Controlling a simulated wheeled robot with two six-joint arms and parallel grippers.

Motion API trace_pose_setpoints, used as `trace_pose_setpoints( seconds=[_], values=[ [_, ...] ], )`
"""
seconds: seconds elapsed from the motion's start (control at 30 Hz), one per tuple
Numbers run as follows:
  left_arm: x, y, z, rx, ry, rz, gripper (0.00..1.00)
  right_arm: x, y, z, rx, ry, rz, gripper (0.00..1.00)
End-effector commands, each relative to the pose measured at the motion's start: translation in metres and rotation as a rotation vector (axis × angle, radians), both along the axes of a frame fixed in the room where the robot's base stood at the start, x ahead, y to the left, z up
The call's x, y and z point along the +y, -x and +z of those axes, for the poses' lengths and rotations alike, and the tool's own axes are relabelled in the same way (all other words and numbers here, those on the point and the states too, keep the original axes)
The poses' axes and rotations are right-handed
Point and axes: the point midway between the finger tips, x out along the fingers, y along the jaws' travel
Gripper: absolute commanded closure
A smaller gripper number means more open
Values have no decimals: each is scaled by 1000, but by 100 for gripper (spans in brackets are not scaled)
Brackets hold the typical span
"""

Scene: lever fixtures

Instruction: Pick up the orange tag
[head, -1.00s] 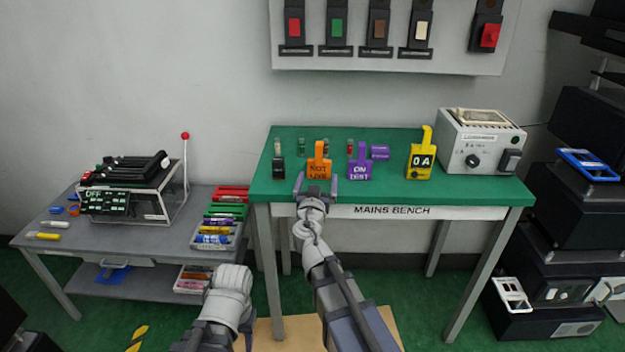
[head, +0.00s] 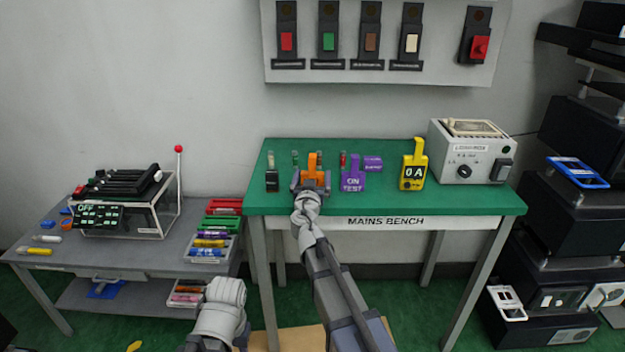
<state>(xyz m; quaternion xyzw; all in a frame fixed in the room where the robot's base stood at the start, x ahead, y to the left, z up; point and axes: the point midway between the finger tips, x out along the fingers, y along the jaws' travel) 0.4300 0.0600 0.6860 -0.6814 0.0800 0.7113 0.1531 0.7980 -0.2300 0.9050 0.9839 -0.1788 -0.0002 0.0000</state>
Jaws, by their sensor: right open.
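The orange tag (head: 312,167) stands upright on the green top of the mains bench, and its lower part is hidden behind my right gripper. My right gripper (head: 311,184) is open, with one finger on each side of the tag's lower part; I cannot tell whether they touch it. My left arm shows at the bottom of the head view, but its fingers are not in view.
A purple tag (head: 352,175) stands just right of the orange one, and a small black block (head: 271,181) just left. A yellow tag (head: 413,170) and a grey box (head: 470,155) stand farther right. A grey side table (head: 120,252) is at left.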

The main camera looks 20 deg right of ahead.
Motion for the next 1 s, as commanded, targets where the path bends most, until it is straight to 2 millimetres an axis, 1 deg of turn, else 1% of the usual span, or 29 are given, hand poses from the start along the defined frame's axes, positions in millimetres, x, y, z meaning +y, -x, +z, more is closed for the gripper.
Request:
trace_pose_setpoints(
  seconds=[0.17, 0.2, 0.7, 0.8, 1.0],
  values=[
    [0, 0, 0, 0, 0, 0, 50, 0, 0, 0, 0, 0, 0, 0],
    [0, 0, 0, 0, 0, 0, 50, 0, 0, 0, 0, 0, 0, 2],
    [0, 0, 0, 0, 0, 0, 50, 0, 0, 0, 0, 0, 0, 58],
    [0, 0, 0, 0, 0, 0, 50, 0, 0, 0, 0, 0, 0, 68],
    [0, 0, 0, 0, 0, 0, 50, 0, 0, 0, 0, 0, 0, 68]
  ],
)
